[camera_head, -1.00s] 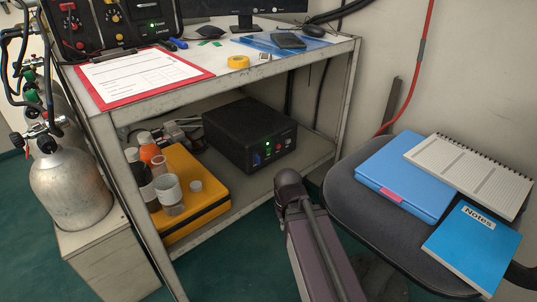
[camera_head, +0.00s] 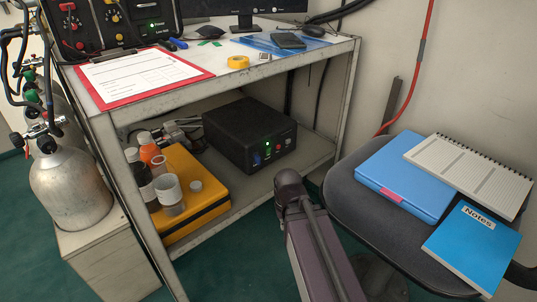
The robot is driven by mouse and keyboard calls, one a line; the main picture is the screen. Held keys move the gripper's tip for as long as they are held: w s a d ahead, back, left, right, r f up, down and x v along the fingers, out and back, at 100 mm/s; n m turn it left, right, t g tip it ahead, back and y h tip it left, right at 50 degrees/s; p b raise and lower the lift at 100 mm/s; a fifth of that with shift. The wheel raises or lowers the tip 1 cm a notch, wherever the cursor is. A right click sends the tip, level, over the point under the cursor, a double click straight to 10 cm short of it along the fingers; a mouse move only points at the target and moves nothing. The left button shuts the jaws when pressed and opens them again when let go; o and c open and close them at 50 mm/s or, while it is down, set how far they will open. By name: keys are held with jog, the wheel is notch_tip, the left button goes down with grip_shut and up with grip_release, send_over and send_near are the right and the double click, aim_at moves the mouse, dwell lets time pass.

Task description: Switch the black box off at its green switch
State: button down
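The black box (camera_head: 245,133) sits on the lower shelf of the metal bench, its front face turned toward the lower right. One of my arm links (camera_head: 315,245) rises from the bottom edge and ends in front of the shelf. My gripper cannot be made out in this view.
A yellow case (camera_head: 205,212) with bottles and jars stands left of the box; grey fittings (camera_head: 182,130) lie behind it. A bench leg (camera_head: 343,100) stands right of the box. A chair (camera_head: 345,200) holds a blue folder (camera_head: 400,178) and notebooks. Gas cylinders (camera_head: 70,190) stand left.

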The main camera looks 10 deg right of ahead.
notch_tip(320, 180, up, 14)
jog(key=p, duration=1.4)
jog(key=shift+r, duration=0.15)
jog(key=shift+s, duration=0.1)
